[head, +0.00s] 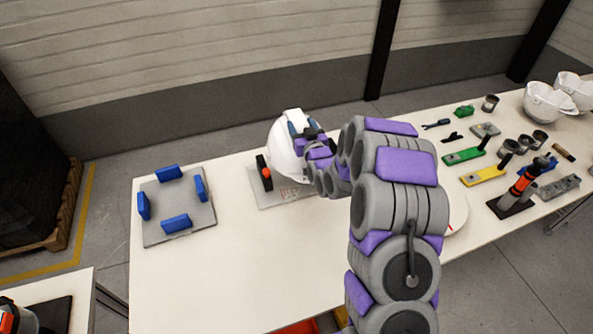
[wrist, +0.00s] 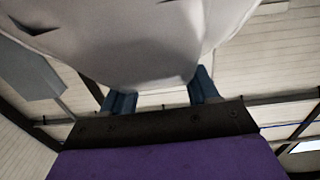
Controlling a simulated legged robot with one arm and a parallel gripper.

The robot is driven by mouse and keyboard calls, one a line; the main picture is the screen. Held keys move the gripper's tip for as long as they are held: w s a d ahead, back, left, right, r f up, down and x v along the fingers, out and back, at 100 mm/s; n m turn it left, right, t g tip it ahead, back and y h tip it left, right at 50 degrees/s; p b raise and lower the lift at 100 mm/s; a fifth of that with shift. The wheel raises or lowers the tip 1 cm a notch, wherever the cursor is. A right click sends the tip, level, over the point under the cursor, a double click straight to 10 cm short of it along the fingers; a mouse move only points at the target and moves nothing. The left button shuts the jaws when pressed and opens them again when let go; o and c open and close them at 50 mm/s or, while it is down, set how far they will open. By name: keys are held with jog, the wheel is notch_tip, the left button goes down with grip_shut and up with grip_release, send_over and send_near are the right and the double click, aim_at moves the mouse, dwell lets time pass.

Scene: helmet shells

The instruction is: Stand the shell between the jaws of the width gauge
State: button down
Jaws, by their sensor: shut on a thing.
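The white helmet shell (head: 284,148) is in my gripper (head: 302,133), above or at the width gauge (head: 270,200) in the head view. The gauge is a light grey plate with a black and red jaw (head: 264,172) at its left; my arm and the shell hide its right part. I cannot tell whether the shell touches the plate. In the wrist view the shell (wrist: 150,45) fills the top middle, with the two blue fingers (wrist: 163,105) of my gripper against its lower edge.
A grey plate with several blue blocks (head: 178,212) lies left on the white table (head: 240,270). Tools, green and yellow gauges (head: 484,175), cups and white bowl-like shells (head: 548,102) crowd the right side. Table between the blue-block plate and the gauge is clear.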

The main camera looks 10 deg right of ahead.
jog(key=shift+w+d+f, duration=0.25)
jog(key=shift+w+d, duration=0.05)
jog(key=shift+w, duration=0.2)
jog(key=shift+w+d+f, duration=0.25)
jog(key=shift+w, duration=0.2)
jog(key=shift+w+d+f+b, duration=0.2)
jog(key=shift+d+f+b, duration=0.15)
jog(key=shift+f, duration=0.15)
notch_tip(320, 180, down, 9)
jog(key=b, duration=0.2)
jog(key=shift+a+f, duration=0.1)
jog(key=shift+c, duration=1.4)
grip_release()
jog(key=shift+s, duration=0.15)
